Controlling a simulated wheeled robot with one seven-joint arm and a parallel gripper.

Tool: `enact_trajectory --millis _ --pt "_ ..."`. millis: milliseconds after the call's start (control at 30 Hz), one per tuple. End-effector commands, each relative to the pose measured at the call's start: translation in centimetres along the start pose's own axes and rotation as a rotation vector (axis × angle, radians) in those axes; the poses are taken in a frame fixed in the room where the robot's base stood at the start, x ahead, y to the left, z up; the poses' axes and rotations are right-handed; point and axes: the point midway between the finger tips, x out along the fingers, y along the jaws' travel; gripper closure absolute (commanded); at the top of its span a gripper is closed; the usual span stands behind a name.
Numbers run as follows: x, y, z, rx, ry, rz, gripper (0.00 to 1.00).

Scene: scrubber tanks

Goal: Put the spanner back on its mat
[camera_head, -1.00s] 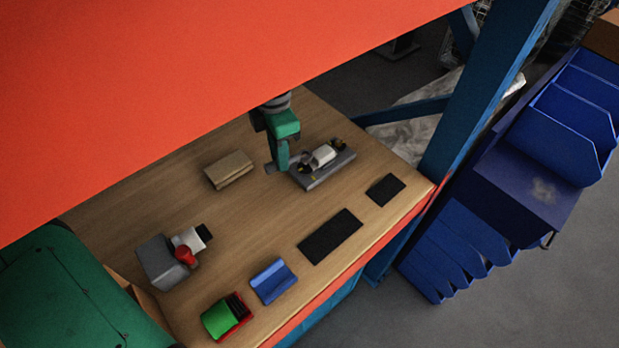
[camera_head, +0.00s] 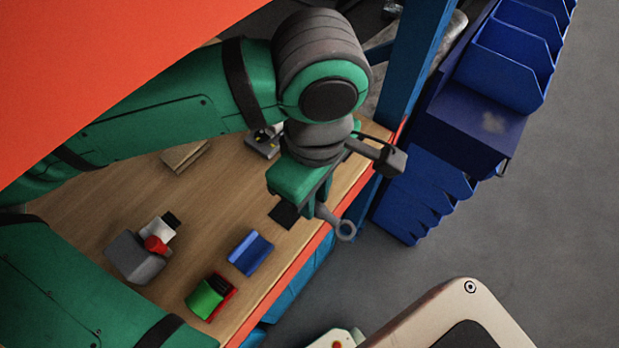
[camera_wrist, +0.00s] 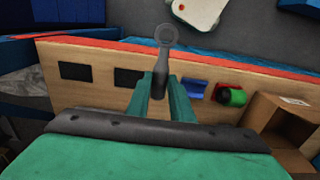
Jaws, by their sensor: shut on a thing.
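The grey spanner (camera_head: 345,229) is held in my gripper (camera_head: 317,206). In the wrist view the spanner (camera_wrist: 164,42) sticks out from between the two green fingers of my gripper (camera_wrist: 160,86), ring end away from me, overlapping the table's front edge and the floor. In the head view my arm hides the smaller mat and part of the larger mat (camera_head: 283,214). The spanner's height above the table is unclear.
A blue holder (camera_head: 250,252), a green and red item (camera_head: 210,296) and a grey block with a red knob (camera_head: 136,258) stand on the table. A cardboard box (camera_wrist: 285,120) shows at right in the wrist view. Blue bins (camera_head: 510,50) stand beyond the table end.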

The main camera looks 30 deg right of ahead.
Motion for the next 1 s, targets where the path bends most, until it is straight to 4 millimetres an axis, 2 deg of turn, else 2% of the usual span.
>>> enact_trajectory --millis 367,500,700,1000 --pt "3.2 5.0 -4.9 0.004 -0.004 0.0 1.0" --pt "5.1 6.7 -6.7 0.004 -0.005 -0.001 1.0" --pt "8.0 8.3 -8.4 0.005 -0.003 -0.001 1.0" --pt "10.0 9.6 -9.6 0.004 -0.002 0.0 1.0"
